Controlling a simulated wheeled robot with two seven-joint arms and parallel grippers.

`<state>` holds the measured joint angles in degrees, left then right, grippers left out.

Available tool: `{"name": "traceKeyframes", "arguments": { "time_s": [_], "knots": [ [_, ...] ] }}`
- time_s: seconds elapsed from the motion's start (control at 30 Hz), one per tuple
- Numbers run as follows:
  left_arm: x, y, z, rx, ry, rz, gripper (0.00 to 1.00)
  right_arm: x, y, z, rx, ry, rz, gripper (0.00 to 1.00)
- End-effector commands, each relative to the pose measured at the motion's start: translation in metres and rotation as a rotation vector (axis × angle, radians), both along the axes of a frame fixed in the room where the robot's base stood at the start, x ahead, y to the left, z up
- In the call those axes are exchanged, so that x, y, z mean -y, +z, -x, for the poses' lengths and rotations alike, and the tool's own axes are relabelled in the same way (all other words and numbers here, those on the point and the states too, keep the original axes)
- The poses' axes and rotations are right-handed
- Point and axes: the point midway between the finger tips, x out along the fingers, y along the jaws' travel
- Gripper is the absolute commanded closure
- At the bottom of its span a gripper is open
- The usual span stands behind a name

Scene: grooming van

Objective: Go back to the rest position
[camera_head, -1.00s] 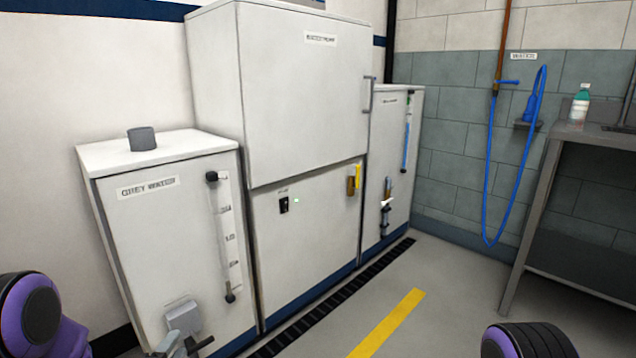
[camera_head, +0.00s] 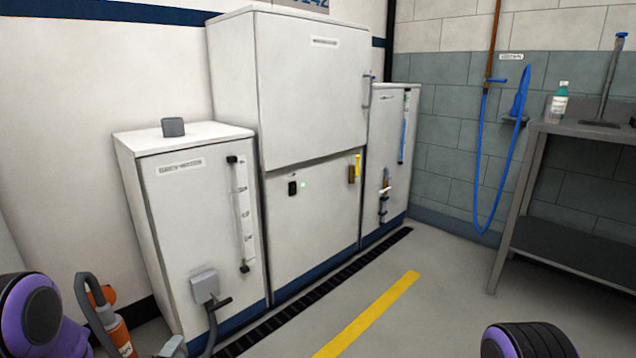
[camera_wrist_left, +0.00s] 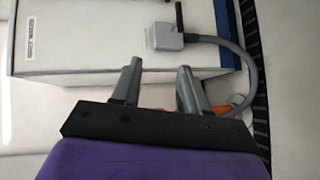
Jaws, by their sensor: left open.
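My left gripper (camera_head: 172,347) shows only as a grey tip at the bottom edge of the head view. In the left wrist view my left gripper (camera_wrist_left: 157,88) has its two grey fingers apart, with nothing between them. It is in front of the grey water cabinet (camera_head: 190,230), whose white front also shows in the wrist view (camera_wrist_left: 90,42). A grey outlet box (camera_head: 204,286) with a hose is low on that cabinet. My right gripper is out of view; only a black and purple part of my right arm shows at the bottom right.
An orange cylinder (camera_head: 122,338) with a grey hose stands at lower left. A tall white cabinet (camera_head: 315,90) and a smaller one (camera_head: 397,150) stand along the wall. A grey bench (camera_head: 590,131) with a bottle (camera_head: 558,104) is at right. The floor around the yellow stripe (camera_head: 370,318) is clear.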

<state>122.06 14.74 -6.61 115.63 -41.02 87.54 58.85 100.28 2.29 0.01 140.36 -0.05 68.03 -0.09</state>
Motion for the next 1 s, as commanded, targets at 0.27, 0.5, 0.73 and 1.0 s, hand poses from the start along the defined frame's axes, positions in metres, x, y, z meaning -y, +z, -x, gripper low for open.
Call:
{"name": "traceKeyframes", "arguments": {
  "time_s": [0.27,0.5,0.73,1.0],
  "knots": [
    [0.004,-0.052,0.043,-0.228,-0.032,-0.355,0.56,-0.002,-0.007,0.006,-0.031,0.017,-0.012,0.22],
    [0.014,-0.140,0.134,-0.578,-0.181,-0.675,0.56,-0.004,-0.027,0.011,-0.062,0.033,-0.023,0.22],
    [0.025,-0.204,0.239,-0.894,-0.390,-0.862,0.56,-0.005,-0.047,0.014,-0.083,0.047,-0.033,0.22],
    [0.032,-0.244,0.330,-1.121,-0.529,-0.901,0.56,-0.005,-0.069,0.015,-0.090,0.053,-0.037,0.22]
  ]
}}
